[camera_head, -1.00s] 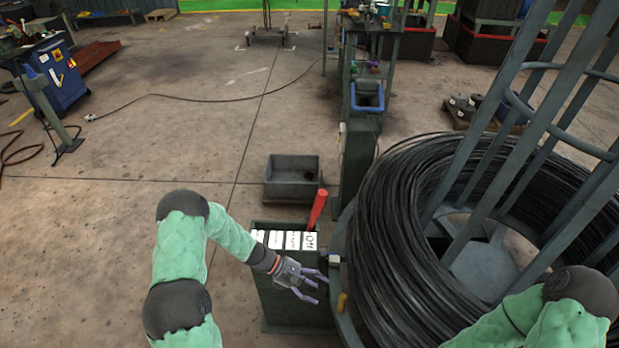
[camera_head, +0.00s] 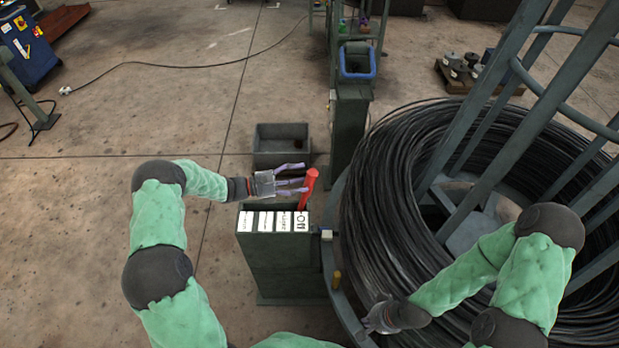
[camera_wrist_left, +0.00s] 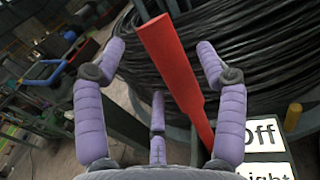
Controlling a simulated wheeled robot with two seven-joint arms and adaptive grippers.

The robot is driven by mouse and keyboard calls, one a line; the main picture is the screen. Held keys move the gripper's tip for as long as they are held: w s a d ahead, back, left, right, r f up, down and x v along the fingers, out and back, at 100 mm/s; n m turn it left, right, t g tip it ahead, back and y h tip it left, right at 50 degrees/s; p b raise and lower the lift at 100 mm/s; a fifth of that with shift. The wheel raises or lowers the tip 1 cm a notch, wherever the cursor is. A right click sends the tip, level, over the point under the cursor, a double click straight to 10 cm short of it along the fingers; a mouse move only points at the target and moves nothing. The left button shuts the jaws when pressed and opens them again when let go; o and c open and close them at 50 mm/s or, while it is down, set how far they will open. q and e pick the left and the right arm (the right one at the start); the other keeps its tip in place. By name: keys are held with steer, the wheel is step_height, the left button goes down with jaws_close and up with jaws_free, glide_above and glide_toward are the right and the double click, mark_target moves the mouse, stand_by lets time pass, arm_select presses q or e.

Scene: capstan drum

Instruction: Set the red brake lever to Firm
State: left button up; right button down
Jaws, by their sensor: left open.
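The red brake lever (camera_head: 308,189) stands up from the far right end of a dark green box (camera_head: 282,259), beside the white label that reads "Off" (camera_head: 301,221). Several white labels run leftward from it along the top. My left gripper (camera_head: 298,180) is open at the lever's upper part. In the left wrist view, the lever (camera_wrist_left: 174,72) rises between the spread purple fingers (camera_wrist_left: 160,92), nearer the right one. I cannot tell whether any finger touches it. My right gripper (camera_head: 372,318) is at the drum's near rim, and its fingers are too small to read.
A big coil of black wire (camera_head: 400,200) on a drum with grey bars fills the right side. A small yellow peg (camera_head: 336,280) stands on the drum's rim. A grey bin (camera_head: 280,145) sits on the floor behind the box.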

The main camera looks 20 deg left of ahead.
mark_target(310, 177)
arm_select(q)
steer(key=shift+x, duration=1.9)
jaws_close()
